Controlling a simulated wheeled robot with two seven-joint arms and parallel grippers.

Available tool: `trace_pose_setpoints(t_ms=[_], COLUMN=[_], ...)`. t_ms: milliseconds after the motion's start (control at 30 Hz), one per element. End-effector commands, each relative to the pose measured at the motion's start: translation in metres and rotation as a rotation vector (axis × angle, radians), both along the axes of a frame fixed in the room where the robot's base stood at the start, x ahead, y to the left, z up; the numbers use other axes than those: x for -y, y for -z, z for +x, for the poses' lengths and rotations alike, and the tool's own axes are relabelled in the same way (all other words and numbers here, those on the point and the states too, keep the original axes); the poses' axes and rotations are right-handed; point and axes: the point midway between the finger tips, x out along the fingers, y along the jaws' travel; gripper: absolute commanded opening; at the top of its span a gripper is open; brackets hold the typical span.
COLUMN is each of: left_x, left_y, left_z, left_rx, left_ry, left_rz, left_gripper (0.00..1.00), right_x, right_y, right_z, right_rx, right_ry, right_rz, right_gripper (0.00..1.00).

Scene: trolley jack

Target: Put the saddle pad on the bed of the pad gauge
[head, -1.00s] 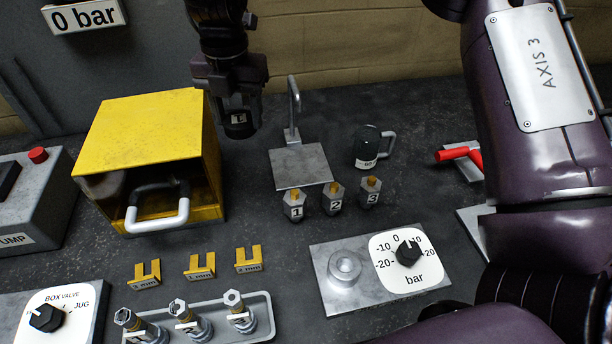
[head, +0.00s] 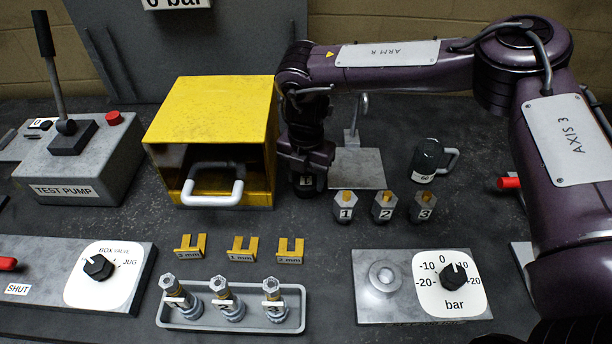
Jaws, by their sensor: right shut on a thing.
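My right gripper (head: 306,168) points down between the yellow box and the plate with the hook. It is shut on a small dark, round piece (head: 307,184) with a white label, which I take to be the saddle pad; the gripper hides much of it. The pad gauge (head: 367,309) is most likely the grey metal plate at front right. It has a raised round bed (head: 385,277), bare on top, and a white dial (head: 452,283) marked bar. The held piece is behind and left of that bed. My left gripper is out of view.
The yellow box (head: 212,115) with a handle stands close left of the gripper. Several numbered hex pieces (head: 383,207) stand between gripper and gauge. A hooked plate (head: 357,168), dark jug (head: 425,162), yellow forks (head: 240,250) and a grey tray (head: 232,325) surround them.

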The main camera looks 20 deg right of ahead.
Motion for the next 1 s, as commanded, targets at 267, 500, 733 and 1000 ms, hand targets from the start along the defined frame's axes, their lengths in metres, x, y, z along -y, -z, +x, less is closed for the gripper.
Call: trace_pose_setpoints(t_ms=[267,500,733,1000], left_x=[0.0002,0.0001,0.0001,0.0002], left_y=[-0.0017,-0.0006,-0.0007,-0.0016], left_z=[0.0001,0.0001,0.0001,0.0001], left_rx=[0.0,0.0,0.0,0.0], left_ry=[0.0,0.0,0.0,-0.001], left_rz=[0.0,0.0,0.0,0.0], left_gripper=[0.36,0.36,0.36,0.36], right_x=[0.0,0.0001,0.0001,-0.0002], right_y=[0.0092,0.0125,0.0121,0.0064], right_z=[0.0004,0.0002,0.0002,0.0007], right_rx=[0.002,0.001,0.001,0.003], right_ry=[0.0,0.0,0.0,0.0], right_rz=[0.001,0.0,0.0,0.002], right_gripper=[0.25,0.56,0.74,0.74])
